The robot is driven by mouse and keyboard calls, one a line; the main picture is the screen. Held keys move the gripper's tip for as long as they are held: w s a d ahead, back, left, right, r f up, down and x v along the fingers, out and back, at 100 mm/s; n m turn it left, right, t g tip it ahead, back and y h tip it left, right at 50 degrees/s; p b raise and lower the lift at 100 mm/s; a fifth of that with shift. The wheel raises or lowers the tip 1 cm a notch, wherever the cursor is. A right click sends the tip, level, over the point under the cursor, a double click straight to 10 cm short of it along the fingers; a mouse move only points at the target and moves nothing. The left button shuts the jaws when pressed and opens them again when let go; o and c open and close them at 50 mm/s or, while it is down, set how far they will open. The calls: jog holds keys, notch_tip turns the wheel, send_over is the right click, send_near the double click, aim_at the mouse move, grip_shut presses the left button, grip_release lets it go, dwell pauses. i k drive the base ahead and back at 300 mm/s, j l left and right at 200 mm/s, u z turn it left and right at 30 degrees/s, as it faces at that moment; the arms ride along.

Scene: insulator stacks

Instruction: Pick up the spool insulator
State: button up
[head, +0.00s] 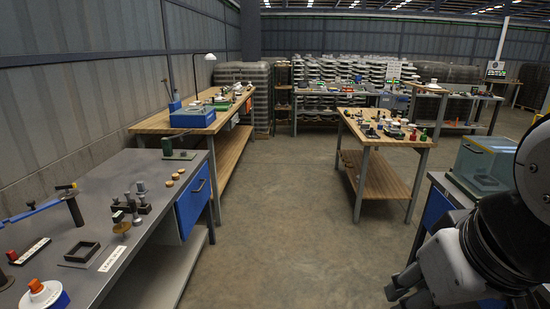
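I cannot single out the spool insulator with certainty. Several small white, brown, green and red pieces stand on the wooden-topped table (355,127) right of centre, too small to tell apart. My arm fills the lower right corner in black and grey. What looks like my gripper (398,287) shows at its left end, low in the view and partly cut off by the bottom edge. It is over the floor, apart from the tables. Whether its fingers are open or shut is unclear, and I see nothing held in it.
A grey bench (157,212) with clamps and small fixtures runs along the left. Behind it a wooden bench (160,125) bears a blue box (192,117) and a lamp (209,57). A teal machine (482,160) stands at right. The concrete floor (282,190) between is clear.

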aim_at(395, 124)
jog(key=i+z, duration=0.1)
jog(key=i, duration=0.55)
jog(key=i+l+z, duration=0.1)
jog(key=i, duration=0.5)
jog(key=i+z, duration=0.1)
jog(key=i, duration=0.55)
jog(key=i+j+z, duration=0.1)
jog(key=i, duration=0.55)
jog(key=i+j+z, duration=0.1)
jog(key=i, duration=0.5)
jog(key=i+j+z, duration=0.1)
jog(key=i, duration=0.55)
jog(key=i+j+z, duration=0.15)
jog(key=i+z, duration=0.25)
jog(key=i+j+z, duration=0.45)
jog(key=i, duration=0.15)
